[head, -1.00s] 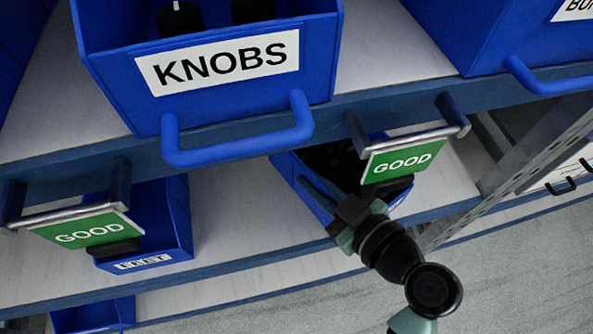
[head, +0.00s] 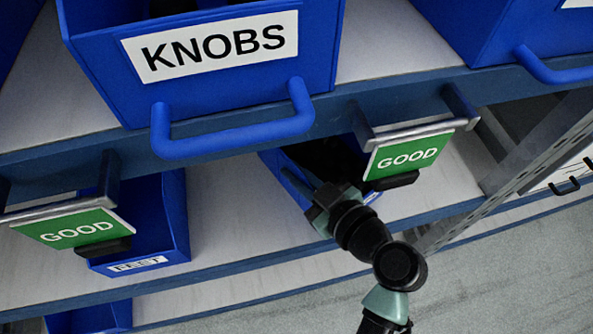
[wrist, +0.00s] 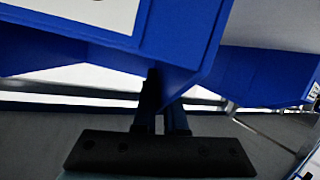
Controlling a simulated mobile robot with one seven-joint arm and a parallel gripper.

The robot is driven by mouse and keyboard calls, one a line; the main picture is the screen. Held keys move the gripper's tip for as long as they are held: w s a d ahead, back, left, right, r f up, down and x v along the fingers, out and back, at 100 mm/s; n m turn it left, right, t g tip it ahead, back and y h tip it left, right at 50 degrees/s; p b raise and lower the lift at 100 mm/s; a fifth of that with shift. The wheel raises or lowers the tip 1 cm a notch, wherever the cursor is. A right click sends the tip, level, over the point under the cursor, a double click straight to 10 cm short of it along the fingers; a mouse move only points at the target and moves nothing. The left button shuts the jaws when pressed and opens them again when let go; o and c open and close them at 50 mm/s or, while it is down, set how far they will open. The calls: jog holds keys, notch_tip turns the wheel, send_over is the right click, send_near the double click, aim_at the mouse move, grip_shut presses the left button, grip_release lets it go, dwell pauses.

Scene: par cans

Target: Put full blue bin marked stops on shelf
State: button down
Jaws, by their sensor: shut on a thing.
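A blue bin (head: 289,181) with dark contents sits on the lower shelf, partly behind a green GOOD tag and under the upper shelf edge. Its label is hidden, so I cannot read whether it says stops. My gripper (head: 305,187) is at this bin's near left side and shut on it; the exact grip is hard to see. In the wrist view my gripper's fingers (wrist: 165,95) reach up against a large blue surface with part of a white label. I cannot tell for certain which bin that is. The lower shelf (head: 225,225) is bare left of the bin.
A blue KNOBS bin (head: 215,95) with a handle stands above on the upper shelf. A bin labelled FEET (head: 165,230) is at the lower left behind another GOOD tag (head: 75,229). The right GOOD tag (head: 407,156) hangs close to my gripper. A metal upright (head: 535,165) stands at right.

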jog(key=c, duration=1)
grip_release()
jog(key=shift+r, duration=0.15)
jog(key=p+v, duration=0.2)
jog(key=v, duration=1)
